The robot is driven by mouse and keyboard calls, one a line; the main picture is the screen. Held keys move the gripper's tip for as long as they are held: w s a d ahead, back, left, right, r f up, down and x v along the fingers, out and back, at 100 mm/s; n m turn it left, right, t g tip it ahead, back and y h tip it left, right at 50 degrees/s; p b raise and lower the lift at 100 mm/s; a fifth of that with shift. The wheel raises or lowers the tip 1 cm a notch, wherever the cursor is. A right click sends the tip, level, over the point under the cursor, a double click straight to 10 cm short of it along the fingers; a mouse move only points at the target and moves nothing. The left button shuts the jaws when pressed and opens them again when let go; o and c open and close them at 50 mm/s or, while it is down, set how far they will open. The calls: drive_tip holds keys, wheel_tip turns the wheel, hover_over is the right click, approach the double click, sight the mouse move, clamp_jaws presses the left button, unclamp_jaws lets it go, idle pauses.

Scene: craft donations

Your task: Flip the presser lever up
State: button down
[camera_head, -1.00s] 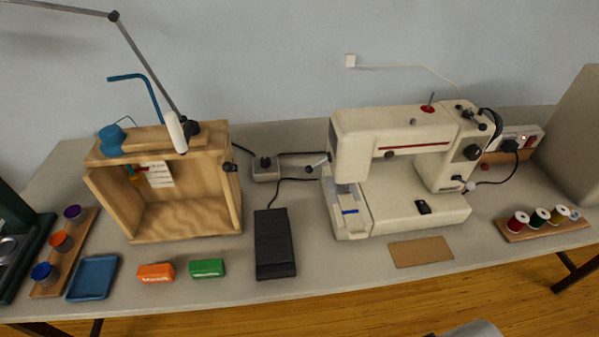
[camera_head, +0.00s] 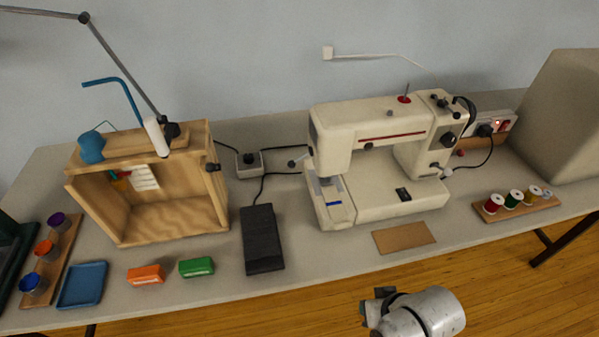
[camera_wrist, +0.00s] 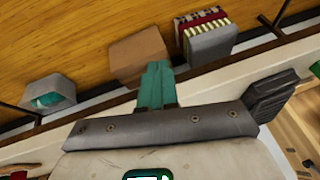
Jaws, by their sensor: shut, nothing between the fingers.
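A cream sewing machine (camera_head: 372,140) stands on the table right of centre in the head view. My gripper (camera_head: 370,307) is low in the head view, in front of the table edge and well apart from the machine. In the wrist view its teal fingers (camera_wrist: 155,85) are together with nothing between them. The lever cannot be made out in the wrist view.
A black foot pedal (camera_head: 262,238) and a brown board (camera_head: 404,237) lie near the machine. A wooden box (camera_head: 150,180) stands to the left. A thread-spool rack (camera_head: 516,206) is to the right. The wrist view shows a brown box (camera_wrist: 137,55) and a grey crate (camera_wrist: 210,43).

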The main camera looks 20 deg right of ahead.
sight(299, 159)
drive_tip(key=w+a+r+m+t, duration=0.1)
drive_tip(key=w+m+t, duration=0.1)
drive_tip(key=w, duration=0.2)
drive_tip(key=w+a+r+m+t+y+p, duration=0.1)
drive_tip(key=w+a+r+m+t, duration=0.1)
drive_tip(key=w, duration=0.3)
drive_tip(key=w+a+r+m+t+y+p, duration=0.1)
drive_tip(key=w+a+r+m+t, duration=0.1)
drive_tip(key=w, duration=0.3)
drive_tip(key=shift+a+m+t, duration=0.1)
drive_tip(key=shift+m+t, duration=0.3)
drive_tip(key=shift+m, duration=0.3)
drive_tip(key=w+m+t, duration=0.1)
drive_tip(key=w+r+m+t+p, duration=0.1)
drive_tip(key=w+m, duration=0.1)
drive_tip(key=w+r+m+t, duration=0.1)
drive_tip(key=m, duration=0.1)
drive_tip(key=shift+w+a, duration=0.2)
drive_tip(key=shift+a, duration=0.15)
drive_tip(key=w+d+r+m+t+h, duration=0.1)
drive_tip(key=m, duration=0.2)
drive_tip(key=w+r+m+t+h+p, duration=0.1)
drive_tip(key=m+t, duration=0.1)
drive_tip(key=m, duration=0.2)
drive_tip(key=w+d+r+m+t+h, duration=0.1)
drive_tip(key=m+t, duration=0.1)
drive_tip(key=m, duration=0.2)
drive_tip(key=shift+d+r+h, duration=0.15)
drive_tip(key=shift+d+h, duration=0.15)
drive_tip(key=shift+d, duration=0.05)
